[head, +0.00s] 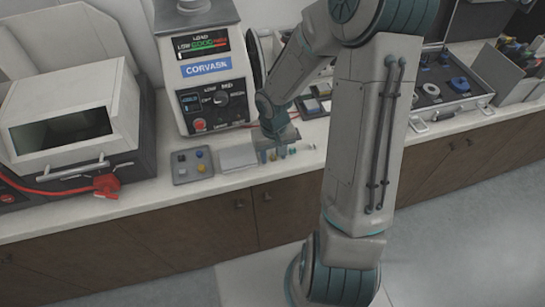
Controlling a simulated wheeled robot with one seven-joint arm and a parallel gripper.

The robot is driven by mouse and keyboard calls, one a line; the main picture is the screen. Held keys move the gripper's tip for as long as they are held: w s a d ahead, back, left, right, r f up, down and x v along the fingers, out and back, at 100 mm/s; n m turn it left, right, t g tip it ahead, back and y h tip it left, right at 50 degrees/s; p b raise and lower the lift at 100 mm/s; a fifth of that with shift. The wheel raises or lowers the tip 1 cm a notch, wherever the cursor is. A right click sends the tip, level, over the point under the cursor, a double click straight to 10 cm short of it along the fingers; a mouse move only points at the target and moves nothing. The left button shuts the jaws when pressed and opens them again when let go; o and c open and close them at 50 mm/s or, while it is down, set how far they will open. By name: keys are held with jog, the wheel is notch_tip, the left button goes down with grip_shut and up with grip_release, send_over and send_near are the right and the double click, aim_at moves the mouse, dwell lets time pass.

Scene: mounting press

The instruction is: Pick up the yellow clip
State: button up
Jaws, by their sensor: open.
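My gripper (278,147) is low over the counter near its front edge, pointing down, with its jaws open. My arm and wrist hide part of this spot. A small yellow round item (201,168) shows on a grey plate (182,178) to the left; it looks more like a knob than a clip.
A pale block (238,157) lies just left of my gripper. The CORVASN press (212,85) stands behind. A white boxy machine (70,120) and red clamp (106,184) are at left. An open case (450,100) and a bin (505,75) are at right.

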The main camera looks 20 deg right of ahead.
grip_shut()
jog(key=shift+r, duration=0.15)
